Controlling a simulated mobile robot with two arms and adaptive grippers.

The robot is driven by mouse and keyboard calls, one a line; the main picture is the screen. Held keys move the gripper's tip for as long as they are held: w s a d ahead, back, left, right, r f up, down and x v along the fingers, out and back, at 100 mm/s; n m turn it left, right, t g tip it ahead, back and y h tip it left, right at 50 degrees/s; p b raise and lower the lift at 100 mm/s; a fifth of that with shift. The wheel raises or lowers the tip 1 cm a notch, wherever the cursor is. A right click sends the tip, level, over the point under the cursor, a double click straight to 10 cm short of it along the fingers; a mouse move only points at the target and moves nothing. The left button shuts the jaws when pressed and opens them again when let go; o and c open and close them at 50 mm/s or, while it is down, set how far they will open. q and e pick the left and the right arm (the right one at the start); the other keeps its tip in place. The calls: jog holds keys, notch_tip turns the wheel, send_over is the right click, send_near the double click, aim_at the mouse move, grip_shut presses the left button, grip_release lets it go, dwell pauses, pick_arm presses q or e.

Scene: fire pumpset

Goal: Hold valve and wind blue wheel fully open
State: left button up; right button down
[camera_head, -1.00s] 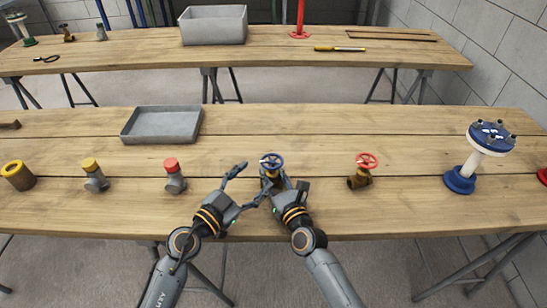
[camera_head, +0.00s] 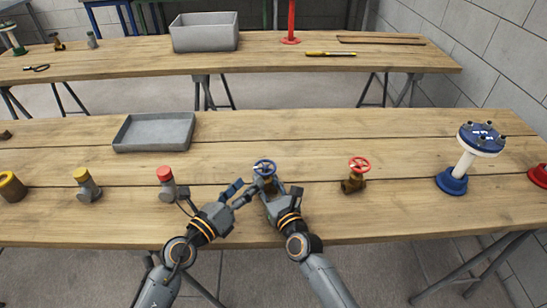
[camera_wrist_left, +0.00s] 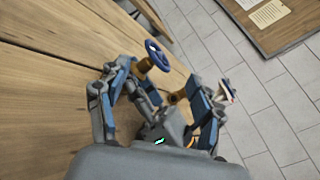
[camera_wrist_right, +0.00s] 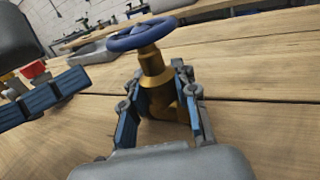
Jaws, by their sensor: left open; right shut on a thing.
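The brass valve with a blue wheel (camera_head: 264,167) stands upright near the front edge of the table. The wheel (camera_wrist_right: 141,33) sits on top of the brass body (camera_wrist_right: 152,68) in the right wrist view. My right gripper (camera_head: 273,189) is shut on the valve's body, below the wheel, with one finger on each side. My left gripper (camera_head: 238,192) is open and empty, just left of the valve and apart from the wheel. In the left wrist view the blue wheel (camera_wrist_left: 157,56) shows beyond the spread fingers. Part of the body is hidden by my right gripper.
A red-wheel valve (camera_head: 355,174) stands to the right, and a blue-flanged white pipe piece (camera_head: 467,160) farther right. A red-capped fitting (camera_head: 168,188) and a yellow-capped one (camera_head: 87,185) stand left. A grey tray (camera_head: 118,143) lies behind them. The wood behind the valve is clear.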

aim_at(265, 167)
pick_arm(q)
jog(key=m, duration=0.6)
jog(key=shift+w+d+m, duration=0.1)
jog(key=shift+w+m, duration=0.05)
jog(key=shift+m, duration=0.35)
jog(key=x, duration=1.1)
jog(key=shift+w+d, duration=0.2)
jog(key=shift+w, duration=0.1)
jog(key=c, duration=1)
jog(key=shift+c, duration=0.7)
